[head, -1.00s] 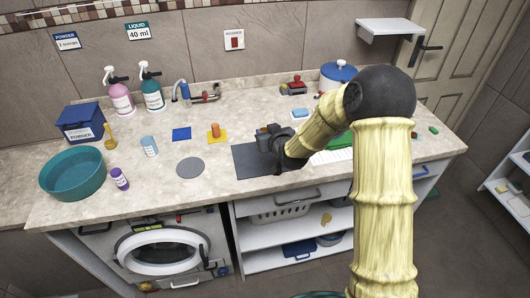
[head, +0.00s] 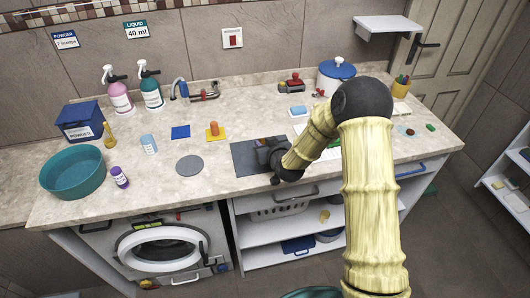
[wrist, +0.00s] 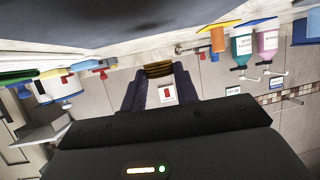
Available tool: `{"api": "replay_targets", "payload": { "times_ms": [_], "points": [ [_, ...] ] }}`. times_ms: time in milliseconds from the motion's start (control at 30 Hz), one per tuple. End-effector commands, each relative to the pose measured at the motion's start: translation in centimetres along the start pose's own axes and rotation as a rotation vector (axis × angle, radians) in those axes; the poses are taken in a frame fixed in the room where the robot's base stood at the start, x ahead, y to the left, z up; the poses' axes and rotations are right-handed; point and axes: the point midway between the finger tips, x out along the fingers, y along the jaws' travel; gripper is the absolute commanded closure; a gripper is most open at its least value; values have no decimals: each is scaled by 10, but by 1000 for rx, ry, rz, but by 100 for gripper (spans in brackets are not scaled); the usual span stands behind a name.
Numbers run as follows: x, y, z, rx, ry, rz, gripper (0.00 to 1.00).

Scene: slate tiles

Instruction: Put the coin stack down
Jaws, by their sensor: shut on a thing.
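The coin stack (wrist: 158,70) shows in the wrist view as a brownish-gold ribbed stack between the two dark fingers. My gripper (wrist: 159,82) is shut on it, with one finger on each side. In the head view my gripper (head: 264,150) is low over the dark grey mat (head: 243,160), pointing left and lying nearly level. The mat also fills the top of the wrist view (wrist: 90,22), which is upside down. The coins are mostly hidden by the gripper in the head view. I cannot tell whether they touch the mat.
A grey disc (head: 189,165), a blue square (head: 181,132) and a yellow square with an orange peg (head: 213,130) lie left of the mat. A blue sponge (head: 298,111) is behind it. The counter's front edge is close. Bare counter lies between the disc and the mat.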

Motion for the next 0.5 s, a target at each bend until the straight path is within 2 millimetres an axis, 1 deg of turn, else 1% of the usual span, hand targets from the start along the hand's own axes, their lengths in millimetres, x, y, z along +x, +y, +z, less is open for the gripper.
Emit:
{"api": "replay_targets", "payload": {
  "times_ms": [67,167,300,400,500],
  "points": [
    [1,0,2,0,-1,0,92],
    [4,0,10,1,-2,0,92],
    [11,0,28,2,-4,0,92],
    [14,0,36,1,-3,0,92],
    [16,0,38,0,1,0,92]
  ]
}}
